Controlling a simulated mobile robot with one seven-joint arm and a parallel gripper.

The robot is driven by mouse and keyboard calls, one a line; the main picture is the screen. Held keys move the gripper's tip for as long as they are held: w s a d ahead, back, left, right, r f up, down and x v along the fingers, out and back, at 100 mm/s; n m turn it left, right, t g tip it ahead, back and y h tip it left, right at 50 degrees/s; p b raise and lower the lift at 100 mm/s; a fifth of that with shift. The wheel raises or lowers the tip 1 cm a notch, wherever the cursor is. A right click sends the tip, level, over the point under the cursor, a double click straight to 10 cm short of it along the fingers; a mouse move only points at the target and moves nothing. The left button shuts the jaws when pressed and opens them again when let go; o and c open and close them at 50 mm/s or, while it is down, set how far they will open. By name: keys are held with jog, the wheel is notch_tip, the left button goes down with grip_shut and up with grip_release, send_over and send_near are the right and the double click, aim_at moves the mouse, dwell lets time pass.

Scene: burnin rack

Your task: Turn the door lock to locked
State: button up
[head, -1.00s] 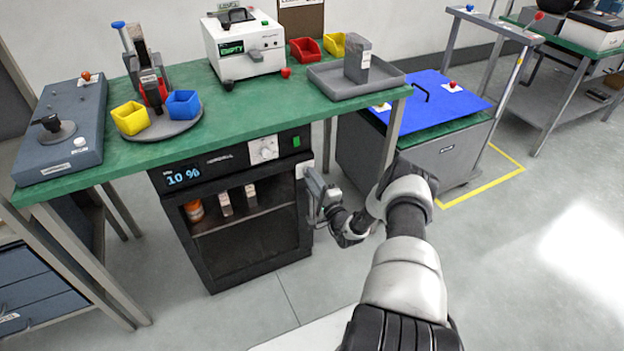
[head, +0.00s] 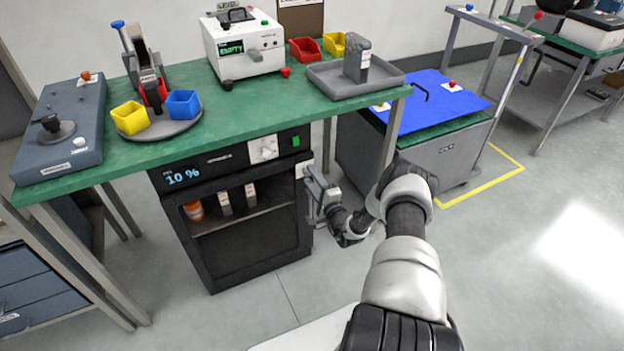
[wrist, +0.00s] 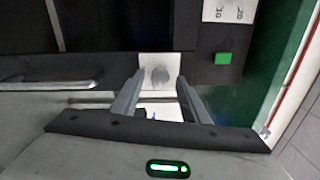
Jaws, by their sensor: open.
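The door lock shows in the wrist view as a round grey knob (wrist: 160,76) on a pale plate. In the head view only part of that white plate (head: 303,168) shows, at the right edge of the black cabinet's front. My gripper (wrist: 159,84) is open, with one finger on each side of the knob as seen from the wrist. Whether the fingers touch it I cannot tell. In the head view my gripper (head: 316,184) is in front of the lock and partly hides it. The black cabinet door (head: 245,245) looks shut. The knob's exact turn is unclear.
A green button (wrist: 222,58) is above right. The green bench (head: 240,115) overhangs the cabinet. A bench leg (head: 392,135) and a grey blue-topped cabinet (head: 450,155) stand to the right.

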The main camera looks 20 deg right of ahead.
jog(key=s+p, duration=0.3)
jog(key=s, duration=1.4)
jog(key=shift+s+d+f, duration=0.2)
jog(key=shift+d+f, duration=0.1)
jog(key=shift+f, duration=0.05)
